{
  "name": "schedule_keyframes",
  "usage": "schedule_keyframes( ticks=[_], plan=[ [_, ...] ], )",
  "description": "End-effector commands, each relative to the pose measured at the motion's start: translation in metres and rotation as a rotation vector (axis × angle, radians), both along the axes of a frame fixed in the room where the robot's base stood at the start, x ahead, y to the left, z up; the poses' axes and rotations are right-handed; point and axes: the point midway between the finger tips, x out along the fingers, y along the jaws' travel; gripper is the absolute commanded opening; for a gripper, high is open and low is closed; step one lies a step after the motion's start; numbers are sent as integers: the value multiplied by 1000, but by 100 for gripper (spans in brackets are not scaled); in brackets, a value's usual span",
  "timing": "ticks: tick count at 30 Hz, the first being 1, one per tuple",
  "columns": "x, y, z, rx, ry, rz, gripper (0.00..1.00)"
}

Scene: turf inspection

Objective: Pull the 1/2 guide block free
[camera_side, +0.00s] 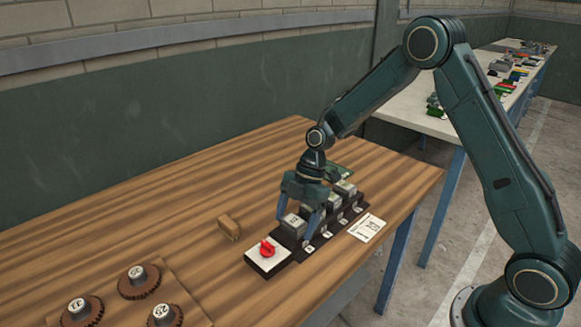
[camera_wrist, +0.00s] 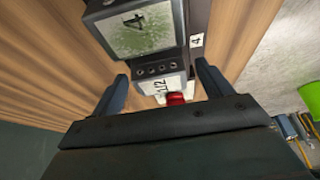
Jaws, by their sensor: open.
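A row of grey guide blocks sits on a dark rail (camera_side: 325,243) on the wooden table. The nearest block (camera_side: 294,222) stands beside the red-knobbed box, and its top marking is too small to read for certain. My gripper (camera_side: 299,226) is open above the row, its fingers on either side of that block. Finger contact cannot be told.
A white-topped box with a red knob (camera_side: 267,249) stands at the rail's near end. A small wooden block (camera_side: 229,226) lies left of the rail, a printed card (camera_side: 367,228) right of it. Several numbered gears (camera_side: 138,281) stand at the lower left.

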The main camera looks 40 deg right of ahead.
Motion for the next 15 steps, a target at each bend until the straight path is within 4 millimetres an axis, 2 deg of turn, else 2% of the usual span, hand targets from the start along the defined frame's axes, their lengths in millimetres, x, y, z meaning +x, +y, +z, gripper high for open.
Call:
schedule_keyframes(
  ticks=[2,10,11,14,15],
  plan=[
    [0,0,0,0,0,0,78],
    [0,0,0,0,1,0,27],
    [0,0,0,0,0,0,50],
    [0,0,0,0,0,0,31],
    [0,0,0,0,0,0,30]
  ],
)
